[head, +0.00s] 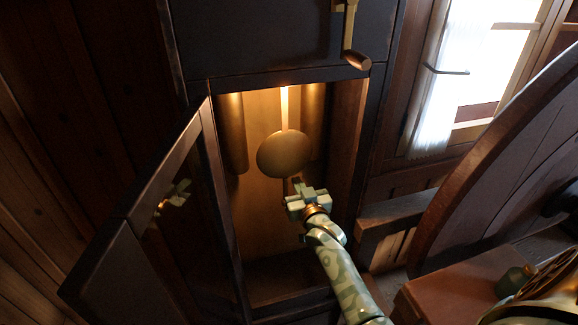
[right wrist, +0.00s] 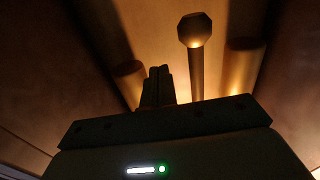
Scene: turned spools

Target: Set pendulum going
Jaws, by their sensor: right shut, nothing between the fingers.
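The pendulum's round brass bob (head: 284,154) hangs on a pale rod (head: 284,108) inside an open clock case. In the right wrist view a faceted knob-like end on a rod (right wrist: 194,30) shows up ahead; I cannot tell if it is the bob. My right gripper (head: 298,186) reaches into the case just below and right of the bob. Its fingers (right wrist: 158,84) are shut with nothing between them. Whether the fingertips touch the bob is unclear. My left gripper is not in view.
Cylindrical weights hang left (head: 232,132) and right (head: 313,115) of the pendulum. The case door (head: 150,200) stands open to the left. A crank handle (head: 352,45) juts out above the opening. A large wooden wheel (head: 480,150) and a brown box (head: 455,290) stand at right.

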